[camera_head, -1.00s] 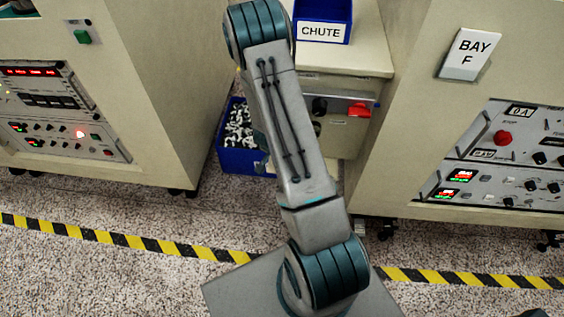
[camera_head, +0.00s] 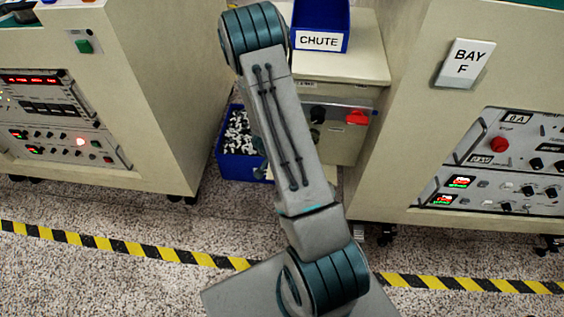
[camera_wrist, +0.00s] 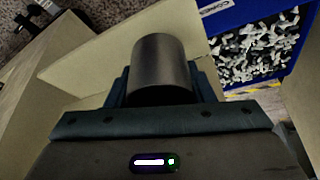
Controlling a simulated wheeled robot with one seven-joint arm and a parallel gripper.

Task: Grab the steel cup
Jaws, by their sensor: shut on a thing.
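The steel cup (camera_wrist: 161,66) is a dark grey metal cylinder, seen in the wrist view at the upper middle. My gripper (camera_wrist: 160,85) is shut on it, with a blue-grey finger on each side. The cup's lower part is hidden behind the gripper body. In the head view the cup and my gripper are hidden behind my arm.
A blue bin of small pale parts (camera_head: 238,150) stands on the floor between two beige cabinets; it also shows in the wrist view (camera_wrist: 285,79). A blue chute box (camera_head: 320,40) sits on a beige stand (camera_head: 365,62). A Bay F cabinet (camera_head: 420,110) stands right.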

